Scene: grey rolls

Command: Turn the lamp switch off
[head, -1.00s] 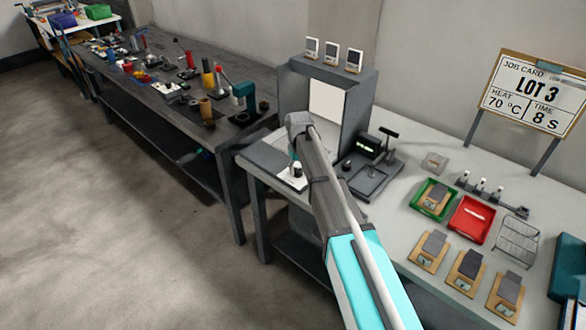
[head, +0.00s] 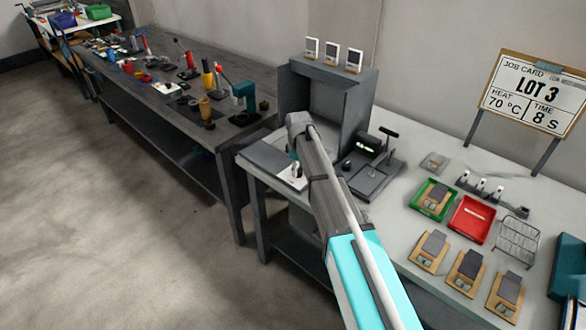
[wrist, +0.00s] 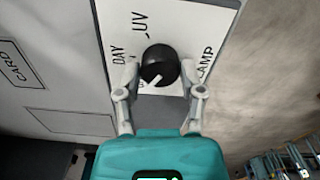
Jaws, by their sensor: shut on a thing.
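The lamp switch is a round black knob (wrist: 159,60) with a white pointer line on a white plate (wrist: 205,22) marked DAY, UV and LAMP. In the wrist view the pointer aims down and left, at a label partly hidden by my left finger. My gripper (wrist: 157,70) is shut on the knob, one finger on each side. In the head view my gripper (head: 295,170) is at the plate on the bench's left end, mostly hidden by my arm. The grey lamp booth (head: 300,88) behind it has a dark grey inside.
A black device with a lever (head: 376,165) stands right of the booth. Green (head: 447,209) and red (head: 463,237) trays, a wire rack (head: 518,240) and several wooden blocks lie further right. A job card (head: 534,95) stands at the back. A cluttered dark bench (head: 110,82) is left.

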